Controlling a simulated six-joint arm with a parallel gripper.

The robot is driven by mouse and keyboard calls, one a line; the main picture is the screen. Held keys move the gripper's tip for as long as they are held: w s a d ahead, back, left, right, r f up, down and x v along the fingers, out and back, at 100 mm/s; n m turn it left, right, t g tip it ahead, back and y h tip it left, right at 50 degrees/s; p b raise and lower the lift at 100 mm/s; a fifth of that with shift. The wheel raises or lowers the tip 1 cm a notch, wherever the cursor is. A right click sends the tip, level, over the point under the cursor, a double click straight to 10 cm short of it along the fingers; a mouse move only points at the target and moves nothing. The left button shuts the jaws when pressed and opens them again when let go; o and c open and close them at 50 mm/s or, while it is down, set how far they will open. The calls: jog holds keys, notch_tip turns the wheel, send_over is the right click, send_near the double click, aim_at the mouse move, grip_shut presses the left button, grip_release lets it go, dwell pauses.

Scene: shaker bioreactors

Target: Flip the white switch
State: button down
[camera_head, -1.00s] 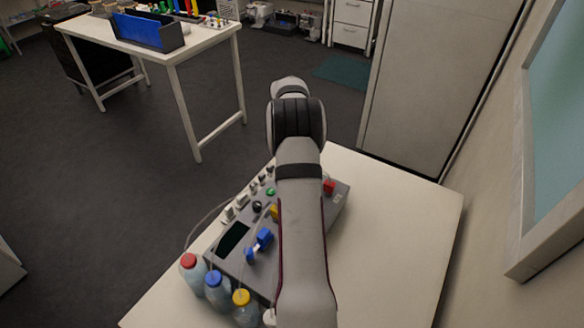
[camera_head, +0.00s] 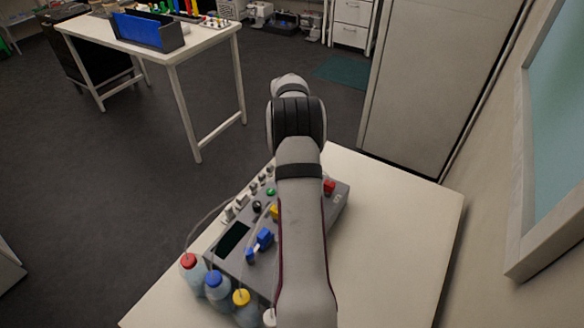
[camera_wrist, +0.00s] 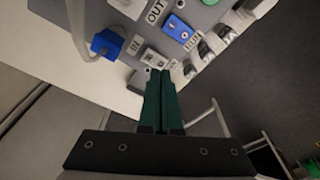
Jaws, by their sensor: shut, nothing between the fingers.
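In the wrist view, my gripper (camera_wrist: 163,73) has its two green fingers together, with nothing between them. The fingertips are at the edge of the grey bioreactor panel (camera_wrist: 205,14). Just ahead of the tips is a small whitish switch plate (camera_wrist: 152,57), apparently the white switch, near an "IN" label. Its lever position is too small to tell, as is whether the tips touch it. A blue switch plate (camera_wrist: 178,27) lies farther up the panel. In the head view, the grey bioreactor box (camera_head: 224,262) stands on the white table, and my arm hides the gripper and part of the box.
A blue connector (camera_wrist: 107,43) with a tube is left of the fingers. Several knobs line the panel's right side. Bottles with red (camera_head: 188,260), blue (camera_head: 214,278) and yellow (camera_head: 241,297) caps stand before the box. The white table (camera_head: 390,240) is clear on the right.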

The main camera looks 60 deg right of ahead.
notch_tip(320, 180, up, 5)
jog(key=shift+r, duration=0.1)
dwell(0.3)
jog(key=w+a+r+n+y, duration=0.1)
jog(key=w+a+r, duration=0.15)
jog(key=a, duration=0.55)
jog(key=w+a+r+n, duration=0.1)
jog(key=w+a+r, duration=0.1)
jog(key=a+r, duration=0.35)
jog(key=s+a+r+n+y, duration=0.1)
jog(key=s+a, duration=0.1)
jog(key=a, duration=0.7)
jog(key=s+a+r+n, duration=0.1)
jog(key=s+a, duration=0.2)
jog(key=a, duration=0.7)
jog(key=s+a+f+n, duration=0.1)
jog(key=s+a, duration=0.7)
jog(key=s+a+f+n+g+y, duration=0.1)
jog(key=s+a+f, duration=0.1)
jog(key=s+a, duration=0.6)
jog(key=shift+s+f, duration=0.25)
jog(key=shift+s, duration=0.55)
jog(key=shift+d, duration=0.1)
